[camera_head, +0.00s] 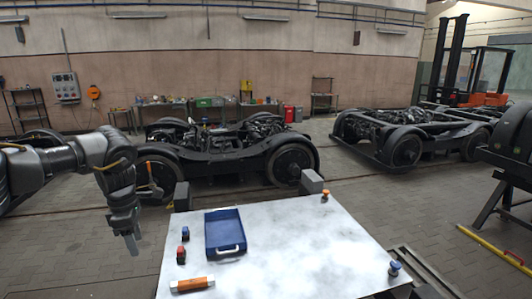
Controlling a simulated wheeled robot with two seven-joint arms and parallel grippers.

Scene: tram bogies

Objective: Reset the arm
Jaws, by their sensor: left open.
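My left arm comes in from the left edge. Its gripper (132,243) points downward just left of the white table, over the floor, and is open with nothing seen between its fingers. The gap between the fingers is small and hard to make out in this view. My right gripper is not in view.
The white table (300,243) holds a blue tray (240,251), an orange cylinder (192,285), small red and blue parts at its left edge, an orange-topped part (325,195) and a blue-topped part (394,268). Tram bogies (235,148) stand behind. Floor left of the table is clear.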

